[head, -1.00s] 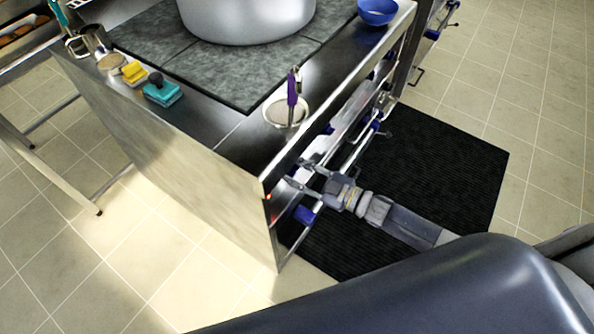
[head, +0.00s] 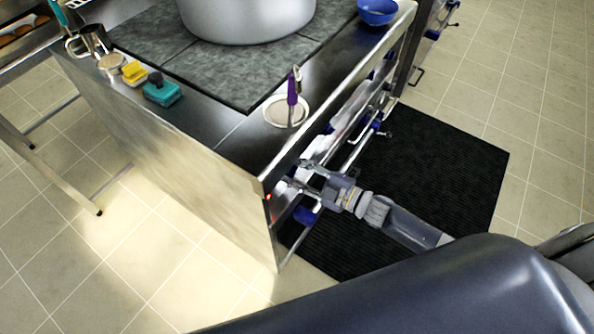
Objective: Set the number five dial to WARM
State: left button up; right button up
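The stove's front panel (head: 345,122) slopes away from me and carries several blue dials, one of them near the close corner (head: 306,215). Labels, dial numbers and the WARM mark are too small to read. My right gripper (head: 296,173) is at the near end of this panel, with its two fingers apart and their tips close to the panel. Whether a dial is between the fingers is hidden, and I cannot tell if the tips touch anything. My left gripper is out of view.
A large pot (head: 247,15) stands on the stove top. A small plate (head: 286,111) with a purple-handled utensil (head: 292,88) is near the front edge. A blue bowl (head: 377,10), a teal sponge (head: 162,92) and a yellow one (head: 134,73) are also on top. A black mat (head: 440,160) covers the floor.

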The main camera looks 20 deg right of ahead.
jog(key=o, duration=1.1)
jog(key=shift+c, duration=0.2)
jog(key=shift+s+d, duration=0.1)
jog(key=v, duration=1.1)
jog(key=shift+s+d, duration=0.3)
jog(key=shift+r, duration=0.1)
